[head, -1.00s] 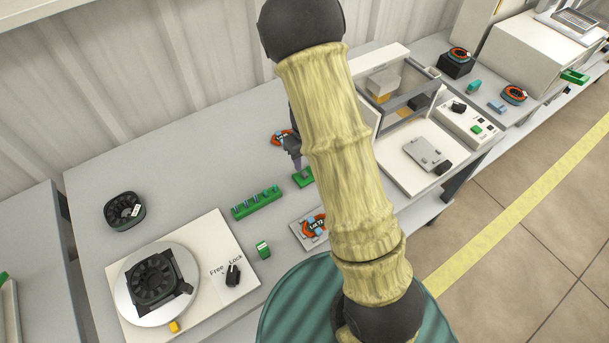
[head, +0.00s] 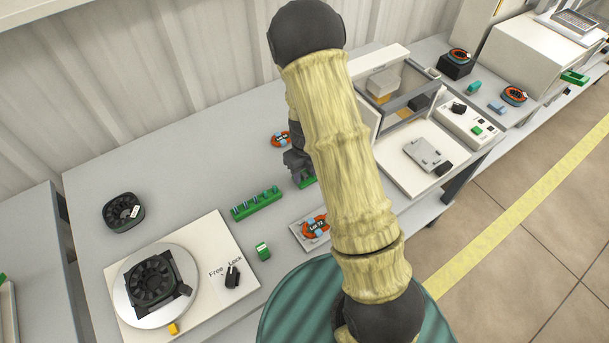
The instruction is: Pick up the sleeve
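I cannot tell for sure which thing is the sleeve. My gripper (head: 300,172) points down at a small green block (head: 308,182), left of my arm's yellow cover. The gripper hides most of this block and anything on it. I cannot see whether its fingers are apart or closed, or whether they touch anything. A longer green rack (head: 257,204) with several small blue pieces in it lies to the left, apart from the gripper.
A small green block (head: 262,251), a turntable (head: 157,284) and an open machine (head: 425,155) are nearby. The table's back left is mostly clear.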

